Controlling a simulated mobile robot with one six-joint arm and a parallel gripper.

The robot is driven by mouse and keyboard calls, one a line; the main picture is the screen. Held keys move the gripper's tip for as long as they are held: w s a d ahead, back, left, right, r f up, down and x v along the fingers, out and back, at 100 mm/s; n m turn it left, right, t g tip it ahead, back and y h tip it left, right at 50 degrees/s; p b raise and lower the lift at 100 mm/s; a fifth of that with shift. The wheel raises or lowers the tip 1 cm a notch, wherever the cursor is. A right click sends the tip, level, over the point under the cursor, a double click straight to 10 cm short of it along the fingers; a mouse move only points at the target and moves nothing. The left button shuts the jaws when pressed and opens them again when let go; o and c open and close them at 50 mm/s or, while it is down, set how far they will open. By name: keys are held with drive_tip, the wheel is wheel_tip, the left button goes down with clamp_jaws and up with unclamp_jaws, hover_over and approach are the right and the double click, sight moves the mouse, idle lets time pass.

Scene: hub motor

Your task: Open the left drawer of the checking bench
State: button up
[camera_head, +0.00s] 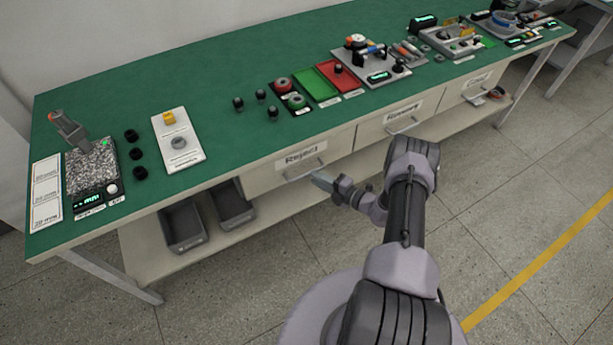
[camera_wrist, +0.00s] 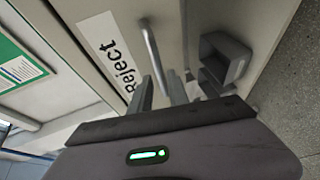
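The checking bench (camera_head: 225,130) has three labelled drawers in a row under its green top. The left drawer (camera_head: 268,178) is marked "Reject" and looks shut. Its bar handle (camera_head: 303,173) is below the label. In the wrist view the drawer front (camera_wrist: 90,8) fills the upper middle, with the metal handle (camera_wrist: 152,52) standing out from it. My gripper (camera_head: 321,180) is close to the right end of this handle. In the wrist view my gripper (camera_wrist: 159,80) has its fingers apart, with the near end of the handle appearing between them. I cannot tell whether they touch it.
The "Rework" drawer (camera_head: 385,128) and another drawer (camera_head: 467,90) are to the right, both looking shut. Grey bins (camera_head: 183,224) stand on the lower shelf (camera_head: 150,255). Tools and small parts lie on the bench top. The floor in front is clear.

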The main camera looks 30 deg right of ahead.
sight(307, 174)
drive_tip(key=b+x, duration=0.1)
drive_tip(key=x, duration=0.4)
drive_tip(key=shift+a, duration=0.1)
clamp_jaws()
idle(1.2)
